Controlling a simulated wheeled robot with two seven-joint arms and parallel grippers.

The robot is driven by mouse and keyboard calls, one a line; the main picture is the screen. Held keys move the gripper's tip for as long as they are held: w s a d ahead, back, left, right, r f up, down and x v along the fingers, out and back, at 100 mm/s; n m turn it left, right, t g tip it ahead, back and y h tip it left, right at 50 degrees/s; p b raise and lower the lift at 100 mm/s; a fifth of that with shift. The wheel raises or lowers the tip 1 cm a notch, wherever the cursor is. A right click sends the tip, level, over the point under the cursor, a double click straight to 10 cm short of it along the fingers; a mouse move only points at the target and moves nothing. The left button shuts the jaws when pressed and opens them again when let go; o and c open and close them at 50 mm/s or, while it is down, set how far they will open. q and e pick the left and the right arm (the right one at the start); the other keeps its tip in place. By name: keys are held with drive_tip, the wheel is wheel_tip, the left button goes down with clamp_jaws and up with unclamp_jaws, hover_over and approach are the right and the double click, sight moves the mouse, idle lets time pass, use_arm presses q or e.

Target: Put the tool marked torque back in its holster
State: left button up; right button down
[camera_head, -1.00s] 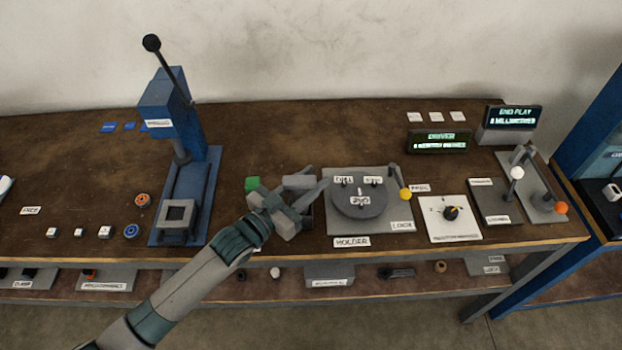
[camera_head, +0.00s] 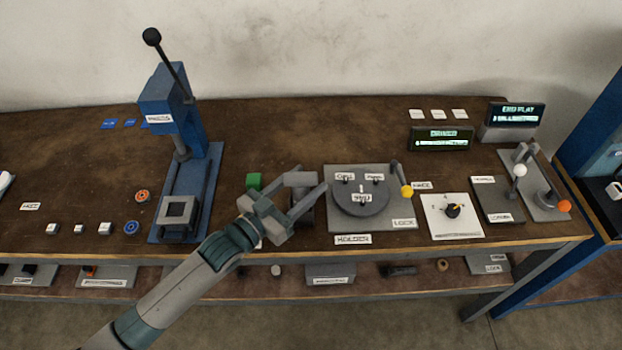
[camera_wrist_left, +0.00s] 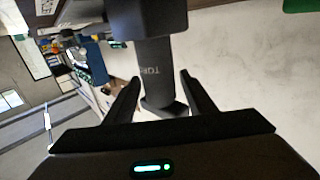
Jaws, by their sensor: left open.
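A wider block forms one end and a flared foot the other. In the head view its grey top (camera_head: 300,180) sits above a dark lower part near the bench's front edge. My left gripper (camera_head: 308,180) is open, its fingers on either side of the tool, with gaps visible in the wrist view. I cannot tell a holster apart from the tool's lower part. My right gripper is out of view.
A grey plate with a round holder (camera_head: 361,196) is close on the right. The blue press (camera_head: 180,150) stands to the left. Bench behind the tool is clear.

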use_arm(q)
drive_tip(key=b+v, duration=0.2)
drive_tip(key=v, duration=0.7)
drive_tip(key=shift+s, duration=0.1)
idle(0.5)
